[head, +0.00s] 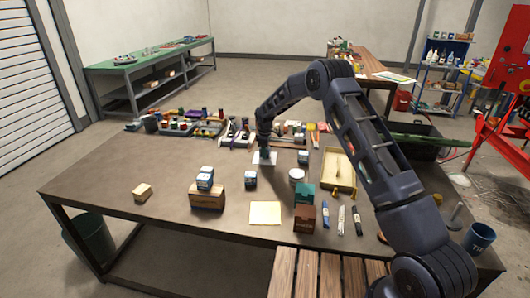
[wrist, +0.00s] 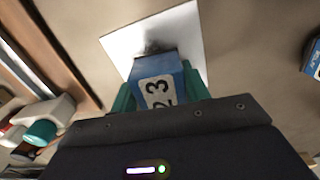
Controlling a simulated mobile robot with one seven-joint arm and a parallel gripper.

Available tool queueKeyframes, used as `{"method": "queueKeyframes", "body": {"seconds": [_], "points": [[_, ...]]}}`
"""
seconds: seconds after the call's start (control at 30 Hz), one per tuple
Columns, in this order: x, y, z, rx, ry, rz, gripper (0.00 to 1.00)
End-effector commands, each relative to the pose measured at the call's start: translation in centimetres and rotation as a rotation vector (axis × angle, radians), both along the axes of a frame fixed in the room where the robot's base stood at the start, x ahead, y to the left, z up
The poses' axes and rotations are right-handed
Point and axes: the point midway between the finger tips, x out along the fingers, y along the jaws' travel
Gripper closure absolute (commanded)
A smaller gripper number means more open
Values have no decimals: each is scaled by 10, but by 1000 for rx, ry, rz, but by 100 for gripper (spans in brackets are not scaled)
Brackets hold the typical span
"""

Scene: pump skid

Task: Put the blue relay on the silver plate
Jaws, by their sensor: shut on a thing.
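My gripper (head: 264,148) is at the far middle of the table, pointing down over the silver plate (head: 265,160). In the wrist view its teal fingers (wrist: 158,90) are shut on the blue relay (wrist: 158,68), which has a white label with black digits. The relay is over the silver plate (wrist: 186,28), near the plate's lower edge in that view. A dark shadow lies on the plate right at the relay's end, so it is close to the plate; I cannot tell whether it touches. In the head view the relay is mostly hidden by my gripper.
A white round container (head: 296,175) and a yellow tray (head: 340,170) are to the right. Trays with small parts (head: 190,125) line the back.

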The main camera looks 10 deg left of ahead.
Motion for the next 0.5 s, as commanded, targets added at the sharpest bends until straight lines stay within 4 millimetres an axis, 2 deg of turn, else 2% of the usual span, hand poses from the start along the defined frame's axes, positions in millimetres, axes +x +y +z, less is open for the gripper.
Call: {"method": "queueKeyframes", "body": {"seconds": [0.27, 0.3, 0.4, 0.5], "points": [[0, 0, -2, 0, 0, 0, 80], [0, 0, -3, 0, 0, 0, 52], [0, 0, -2, 0, 0, 0, 32], [0, 0, -2, 0, 0, 0, 32]]}}
